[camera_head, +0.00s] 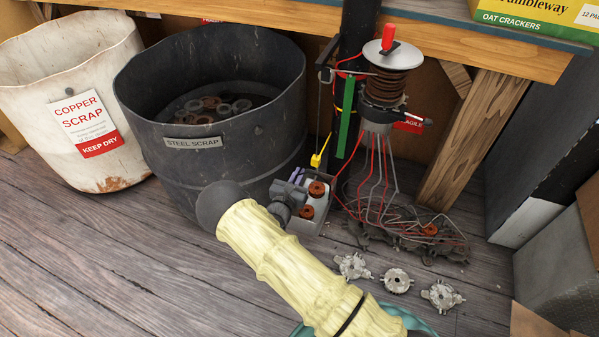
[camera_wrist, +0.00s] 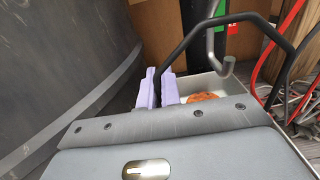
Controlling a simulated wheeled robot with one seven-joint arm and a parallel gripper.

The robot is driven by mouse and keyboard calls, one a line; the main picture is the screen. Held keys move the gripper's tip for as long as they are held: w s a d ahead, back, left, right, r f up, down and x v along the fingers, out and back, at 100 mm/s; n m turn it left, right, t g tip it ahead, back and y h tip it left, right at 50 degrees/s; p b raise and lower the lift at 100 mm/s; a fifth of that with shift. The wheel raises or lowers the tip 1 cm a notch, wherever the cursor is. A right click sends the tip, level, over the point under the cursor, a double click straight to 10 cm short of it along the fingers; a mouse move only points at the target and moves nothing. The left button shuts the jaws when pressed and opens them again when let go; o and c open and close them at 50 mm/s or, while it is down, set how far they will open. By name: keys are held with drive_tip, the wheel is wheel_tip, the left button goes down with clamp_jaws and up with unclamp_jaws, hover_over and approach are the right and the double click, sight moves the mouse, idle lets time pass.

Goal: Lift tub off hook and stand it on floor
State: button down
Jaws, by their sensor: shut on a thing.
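The tub (camera_head: 308,227) is a small grey open box with orange-brown copper coils in it, beside the steel scrap bin. In the wrist view its grey wall (camera_wrist: 205,84) and black arched handle (camera_wrist: 262,27) show. My gripper (camera_head: 296,184) has pale purple fingers, which also show in the wrist view (camera_wrist: 160,90). They are shut on the lower left part of the handle. A grey metal hook (camera_wrist: 224,66) hangs inside the handle's arch; I cannot tell whether they touch. The tub's underside is hidden, so its height above the floor is unclear.
The steel scrap bin (camera_head: 150,150) stands close on the left, with the copper scrap bin (camera_head: 30,90) beyond. A coil stand (camera_head: 385,90) trails red and grey wires on the right. Several metal parts (camera_head: 397,280) lie on the plank floor (camera_head: 110,250), which is clear at front left.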

drive_tip(key=p+v, duration=0.7)
drive_tip(key=v, duration=1)
drive_tip(key=shift+r, duration=0.15)
drive_tip(key=shift+r+p, duration=0.1)
drive_tip(key=shift+p, duration=0.2)
drive_tip(key=shift+r+p, duration=0.9)
drive_tip(key=shift+r, duration=0.05)
drive_tip(key=shift+r+p+v, duration=0.1)
drive_tip(key=shift+p+v, duration=0.35)
drive_tip(key=shift+v, duration=1.05)
drive_tip(key=shift+r+p+v, duration=0.15)
drive_tip(key=shift+p+v, duration=0.3)
drive_tip(key=shift+v, duration=1)
